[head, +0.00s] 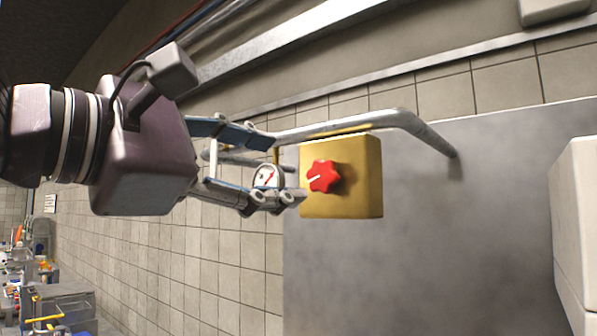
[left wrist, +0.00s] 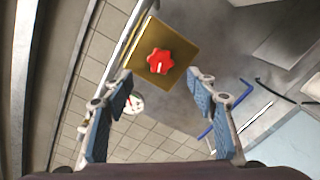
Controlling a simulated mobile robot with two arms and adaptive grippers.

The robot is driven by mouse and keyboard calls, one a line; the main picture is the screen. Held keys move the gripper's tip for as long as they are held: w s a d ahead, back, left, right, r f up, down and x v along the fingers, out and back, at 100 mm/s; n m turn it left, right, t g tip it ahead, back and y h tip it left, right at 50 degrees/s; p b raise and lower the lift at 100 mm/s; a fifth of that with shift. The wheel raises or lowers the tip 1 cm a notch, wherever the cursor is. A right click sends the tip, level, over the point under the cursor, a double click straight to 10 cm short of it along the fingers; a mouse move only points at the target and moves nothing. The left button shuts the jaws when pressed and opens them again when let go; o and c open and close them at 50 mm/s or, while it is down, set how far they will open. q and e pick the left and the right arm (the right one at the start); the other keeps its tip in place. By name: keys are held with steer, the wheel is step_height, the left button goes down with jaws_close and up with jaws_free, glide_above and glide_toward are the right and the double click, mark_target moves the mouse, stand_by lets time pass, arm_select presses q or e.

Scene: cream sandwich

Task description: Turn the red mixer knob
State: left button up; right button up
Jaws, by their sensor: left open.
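The red mixer knob (head: 323,176) is star-shaped with a white pointer line and sits on the front of a yellow box (head: 359,190) fixed by the wall. In the head view my left gripper (head: 285,165) is just left of the box, its fingers spread and pointing at it. In the left wrist view the knob (left wrist: 159,61) lies ahead of and between the two blue-padded fingers (left wrist: 163,95), apart from both, with nothing held. The pointer line runs toward the lower left in the head view. My right gripper is not in view.
A metal pipe (head: 365,124) runs behind and above the box. A round white gauge (head: 266,177) with a red needle shows between my fingers. A pale casing (head: 578,225) stands at the right. A cluttered counter (head: 60,300) is far at the lower left.

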arm_select(q)
steer(key=shift+v, duration=1.6)
steer(key=shift+d+f, duration=0.1)
